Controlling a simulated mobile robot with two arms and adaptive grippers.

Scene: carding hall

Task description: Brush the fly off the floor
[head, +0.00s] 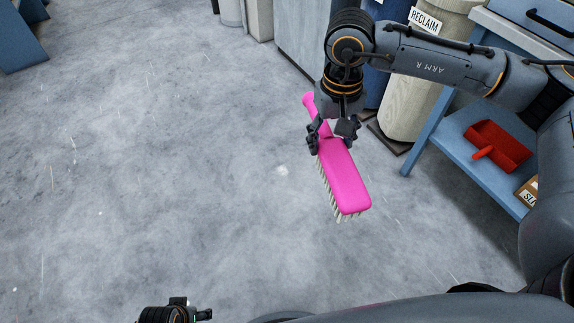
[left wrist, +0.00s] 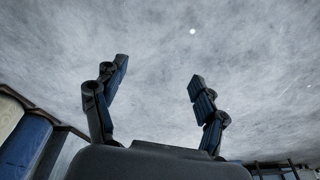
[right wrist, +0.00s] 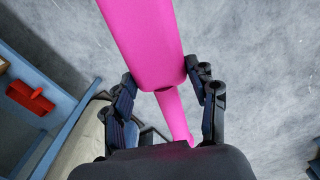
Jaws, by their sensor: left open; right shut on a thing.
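A pink brush (head: 343,172) with pale bristles is in my right gripper (head: 327,135). The fingers are shut around it near where the handle meets the head, and the bristles face down toward the floor. The right wrist view also shows the pink brush (right wrist: 145,40) between the fingers. A small whitish tuft of fly (head: 283,170) lies on the grey floor (head: 170,150), left of the brush and apart from it. Tiny pale specks (head: 100,212) show farther left. My left gripper (left wrist: 158,72) is open and empty; only part of it shows at the head view's bottom edge.
A cream bin labelled RECLAIM (head: 425,75) stands at the upper right beside a blue bench (head: 450,135). A red dustpan (head: 510,147) and a cardboard box (head: 530,188) are on its lower shelf. A grey cabinet (head: 300,35) stands at the back. The floor at left is open.

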